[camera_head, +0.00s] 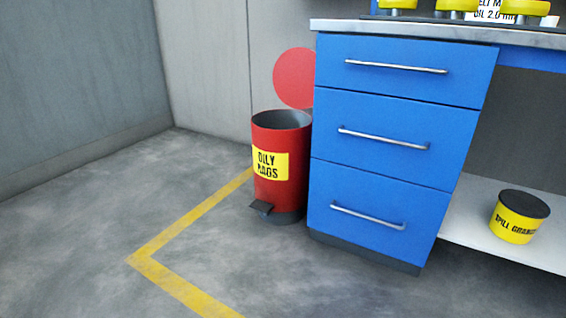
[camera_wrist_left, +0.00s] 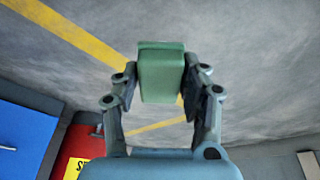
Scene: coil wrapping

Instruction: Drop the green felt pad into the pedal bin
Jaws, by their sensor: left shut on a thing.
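The green felt pad (camera_wrist_left: 162,76) is a thick green block in the left wrist view. My left gripper (camera_wrist_left: 163,92) is shut on it, one finger on each side, with concrete floor behind it. The pedal bin (camera_head: 281,195) is red, with a yellow "OILY RAGS" label and a black pedal at its front. Its dark grey inside shows at the top, and a red disc (camera_head: 295,78) that looks like its raised lid stands behind. Part of the bin also shows in the left wrist view (camera_wrist_left: 73,150), low and left of the pad. My right gripper is in neither view.
A blue drawer cabinet (camera_head: 385,130) stands close against the bin's right side, under a worktop. A yellow tub (camera_head: 517,217) sits on a low shelf (camera_head: 470,205) to the right. Yellow floor tape (camera_head: 190,222) runs before the bin. The floor to the left is clear.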

